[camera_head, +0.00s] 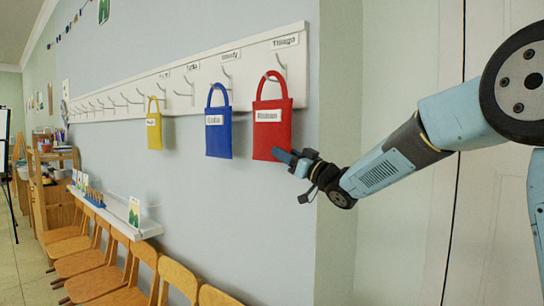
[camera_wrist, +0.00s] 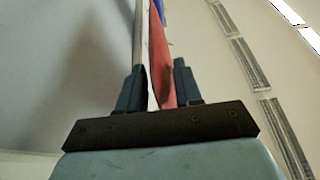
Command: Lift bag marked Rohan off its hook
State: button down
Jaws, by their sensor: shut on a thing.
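The red bag (camera_head: 272,130) hangs by its looped handle from the hook nearest the right end of the white rail. Its white label appears to read Rohan. My gripper (camera_head: 286,157) is at the bag's lower right edge, shut on it. In the wrist view the red bag (camera_wrist: 166,70) runs up between the two fingers of my gripper (camera_wrist: 158,92). The handle still loops over the hook (camera_head: 277,64).
A blue bag (camera_head: 218,142) hangs to the left, and a yellow bag (camera_head: 154,134) farther left. Several empty hooks line the white rail (camera_head: 185,80). Below stand a white ledge (camera_head: 150,229) and wooden chairs (camera_head: 180,278). A door (camera_head: 410,230) is at right.

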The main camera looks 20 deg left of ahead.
jog(key=shift+r, duration=1.05)
jog(key=shift+s+a, duration=0.45)
jog(key=shift+s, duration=0.7)
jog(key=shift+s+a, duration=0.5)
jog(key=shift+s, duration=0.6)
jog(key=shift+s+a, duration=0.45)
jog(key=shift+s, duration=0.7)
jog(key=shift+s, duration=0.1)
